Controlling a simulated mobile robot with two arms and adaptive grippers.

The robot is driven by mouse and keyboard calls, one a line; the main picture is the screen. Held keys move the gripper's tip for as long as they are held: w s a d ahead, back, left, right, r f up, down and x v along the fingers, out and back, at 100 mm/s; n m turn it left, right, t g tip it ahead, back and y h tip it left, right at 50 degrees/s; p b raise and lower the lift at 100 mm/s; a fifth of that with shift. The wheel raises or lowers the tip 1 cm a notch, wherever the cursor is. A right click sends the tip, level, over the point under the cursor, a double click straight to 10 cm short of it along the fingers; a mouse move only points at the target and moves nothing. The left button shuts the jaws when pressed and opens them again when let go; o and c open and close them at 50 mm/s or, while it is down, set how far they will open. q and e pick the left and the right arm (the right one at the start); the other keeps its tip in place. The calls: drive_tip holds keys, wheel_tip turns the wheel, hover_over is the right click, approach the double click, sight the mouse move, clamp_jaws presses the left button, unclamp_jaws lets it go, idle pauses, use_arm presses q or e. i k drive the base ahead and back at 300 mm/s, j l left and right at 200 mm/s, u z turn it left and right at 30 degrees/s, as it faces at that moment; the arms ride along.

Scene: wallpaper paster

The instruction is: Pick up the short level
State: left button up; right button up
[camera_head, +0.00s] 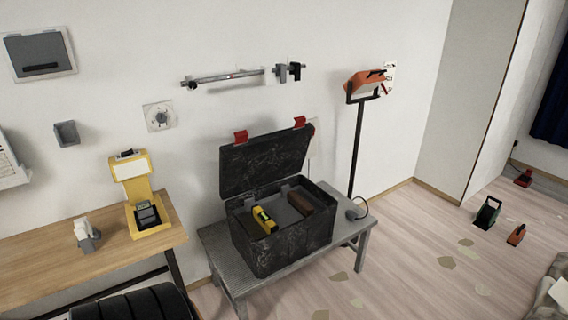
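A short yellow level (264,220) lies inside the black toolbox (270,254), toward the left of its opening. The toolbox lid (265,163) stands open and leans back, with two red latches on its upper edge. A brown block-like item (299,203) lies in the same box to the right of the level. Neither of my grippers is in view.
The toolbox stands on a grey metal bench (342,232). A wooden table (40,258) at left holds a yellow device (146,207) and a small grey-white item (86,236). An orange work lamp (366,83) stands behind the bench.

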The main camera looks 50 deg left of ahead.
sight(260, 215)
drive_tip(key=i+u, duration=0.45)
drive_tip(key=i+l+u, duration=0.1)
drive_tip(key=i+u, duration=0.2)
drive_tip(key=u, duration=0.15)
drive_tip(key=i+l+u, duration=0.2)
drive_tip(key=i+u, duration=0.25)
drive_tip(key=i+l+u, duration=0.2)
drive_tip(key=l+u, duration=0.2)
